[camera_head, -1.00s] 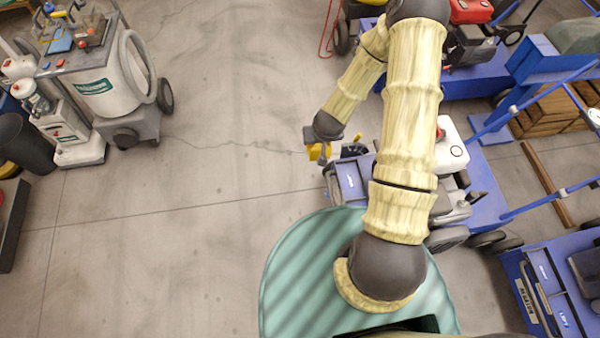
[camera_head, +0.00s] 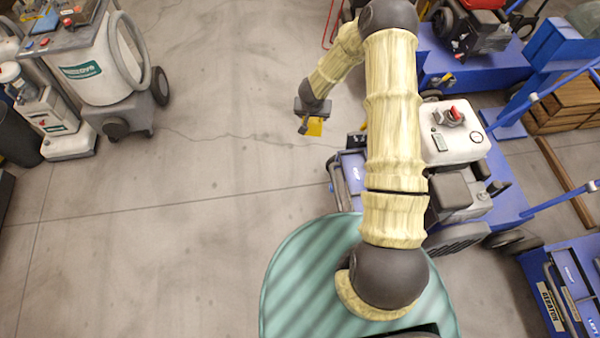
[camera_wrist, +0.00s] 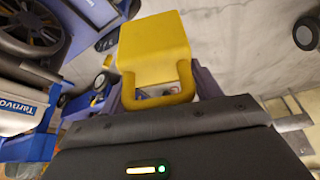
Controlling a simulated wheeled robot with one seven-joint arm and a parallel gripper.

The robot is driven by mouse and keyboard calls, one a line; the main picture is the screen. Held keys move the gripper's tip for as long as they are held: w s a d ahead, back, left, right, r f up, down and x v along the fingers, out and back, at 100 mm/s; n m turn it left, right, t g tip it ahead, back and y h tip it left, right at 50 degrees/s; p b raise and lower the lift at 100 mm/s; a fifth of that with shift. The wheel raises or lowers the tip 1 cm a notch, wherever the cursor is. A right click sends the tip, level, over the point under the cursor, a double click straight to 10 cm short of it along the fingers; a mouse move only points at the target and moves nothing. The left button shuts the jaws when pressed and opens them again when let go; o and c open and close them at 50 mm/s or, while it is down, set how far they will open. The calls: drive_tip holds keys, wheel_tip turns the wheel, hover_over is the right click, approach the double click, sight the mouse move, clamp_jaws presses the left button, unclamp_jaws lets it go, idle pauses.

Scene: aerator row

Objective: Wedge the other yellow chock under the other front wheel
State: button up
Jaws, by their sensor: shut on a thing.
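My gripper (camera_head: 309,119) is shut on a yellow chock (camera_head: 315,127) and holds it up over the floor, left of the blue aerator. In the wrist view the chock (camera_wrist: 155,52) stands between the fingers, with its looped handle nearest the palm. The blue aerator (camera_head: 352,166) with a white engine tank (camera_head: 452,132) is partly hidden behind my arm. A bit of yellow (camera_head: 363,127) shows at its far left corner, partly hidden. I cannot tell what it is. In the wrist view a large dark wheel (camera_wrist: 32,28) is at the upper left, apart from the chock.
Another blue machine with a red engine (camera_head: 480,15) stands behind, and one more (camera_head: 565,290) at the lower right. A grey-white cleaning machine (camera_head: 95,65) stands at the left. A wooden crate (camera_head: 565,105) is at the right. The floor between is clear.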

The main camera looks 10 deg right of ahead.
drive_tip(key=w+f+m+h+b, duration=0.1)
drive_tip(key=w+f+m+b, duration=0.25)
drive_tip(key=f+b, duration=0.5)
drive_tip(key=w+f+m+g+h+b, duration=0.15)
drive_tip(key=w+f+b, duration=0.25)
drive_tip(key=f+b, duration=0.45)
drive_tip(key=w+f+m+b, duration=0.3)
drive_tip(key=w+f+b, duration=0.1)
drive_tip(key=f+b, duration=0.45)
wheel_tip(320, 180, down, 28)
drive_tip(key=a+m+g+b, duration=0.2)
drive_tip(key=m+b, duration=0.4)
drive_tip(key=b, duration=1.7)
drive_tip(key=shift+s+a+r+m+g+h+b, duration=0.25)
drive_tip(key=shift+s+a+m+g+h+b, duration=0.1)
drive_tip(key=shift+m+h+b, duration=0.1)
drive_tip(key=shift+f, duration=0.1)
drive_tip(key=shift+d+b+x, duration=0.2)
drive_tip(key=shift+b+x, duration=0.45)
drive_tip(key=shift+x, duration=0.85)
drive_tip(key=shift+d+b+x, duration=0.15)
drive_tip(key=shift+b+x, duration=0.5)
drive_tip(key=shift+x, duration=0.9)
drive_tip(key=shift+w+d, duration=0.1)
drive_tip(key=shift+d, duration=3.25)
